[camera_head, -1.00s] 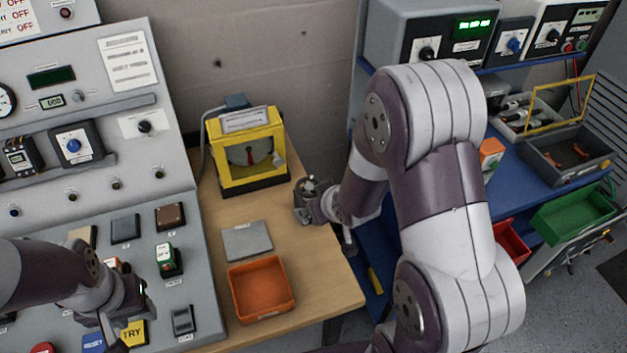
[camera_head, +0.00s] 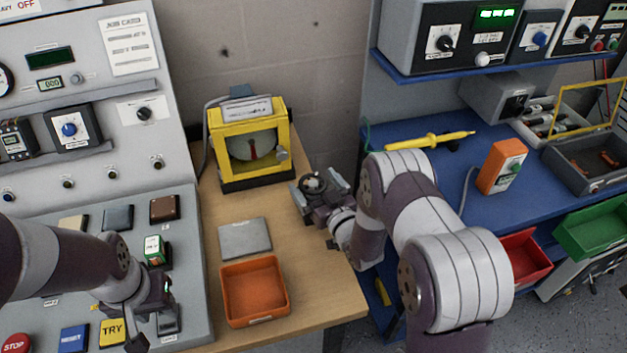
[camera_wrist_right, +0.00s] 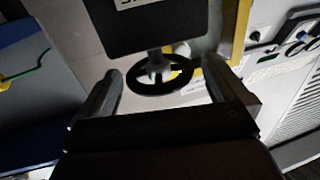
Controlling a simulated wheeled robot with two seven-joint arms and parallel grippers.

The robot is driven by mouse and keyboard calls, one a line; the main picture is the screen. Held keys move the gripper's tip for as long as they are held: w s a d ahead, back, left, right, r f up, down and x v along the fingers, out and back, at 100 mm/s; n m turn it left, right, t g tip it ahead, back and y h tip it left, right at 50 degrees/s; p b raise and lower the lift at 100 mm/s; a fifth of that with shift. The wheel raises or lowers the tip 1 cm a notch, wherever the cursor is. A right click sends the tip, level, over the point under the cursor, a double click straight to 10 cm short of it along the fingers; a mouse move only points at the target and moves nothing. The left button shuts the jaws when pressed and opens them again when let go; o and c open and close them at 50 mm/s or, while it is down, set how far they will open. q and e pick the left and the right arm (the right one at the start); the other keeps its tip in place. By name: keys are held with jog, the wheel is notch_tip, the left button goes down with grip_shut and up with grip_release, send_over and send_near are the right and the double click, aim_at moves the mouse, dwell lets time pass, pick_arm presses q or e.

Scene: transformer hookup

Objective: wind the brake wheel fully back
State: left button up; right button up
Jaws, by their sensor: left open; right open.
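The brake wheel (camera_head: 313,182) is a small black spoked ring with a pale hub, beside the yellow-framed unit (camera_head: 248,179). In the right wrist view the wheel (camera_wrist_right: 160,75) sits on a short stem under a dark box (camera_wrist_right: 148,25). My right gripper (camera_head: 320,188) is open, its fingers on either side of the wheel. In the wrist view gaps show between the wheel and both fingers (camera_wrist_right: 162,88). The unit's window shows a grey dial (camera_head: 252,147) with a red pointer. My left gripper (camera_head: 152,305) is open and empty above the control desk.
An orange tray (camera_head: 254,319) and a grey plate (camera_head: 245,238) lie on the wooden table (camera_head: 318,285). A control panel with buttons (camera_head: 163,208) stands left. The blue shelf (camera_head: 420,125) right holds a yellow probe (camera_head: 430,141) and an orange box (camera_head: 502,167).

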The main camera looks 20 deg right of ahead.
jog(key=shift+w+a, duration=0.2)
jog(key=shift+w, duration=0.45)
jog(key=c, duration=0.9)
jog(key=shift+c, duration=0.2)
pick_arm(q)
jog(key=shift+f, duration=0.1)
pick_arm(e)
jog(key=shift+f+y, duration=0.1)
jog(key=shift+y, duration=0.2)
jog(key=shift+d+f+n+g+y+b, duration=0.1)
jog(key=shift+n+g+y+b, duration=0.75)
jog(key=shift+n+y, duration=0.6)
pick_arm(q)
jog(key=shift+f+b, duration=1.05)
jog(key=shift+f, duration=0.7)
pick_arm(e)
jog(key=shift+n+g+y, duration=1.35)
jog(key=shift+n+y, duration=0.2)
jog(key=shift+y, duration=0.8)
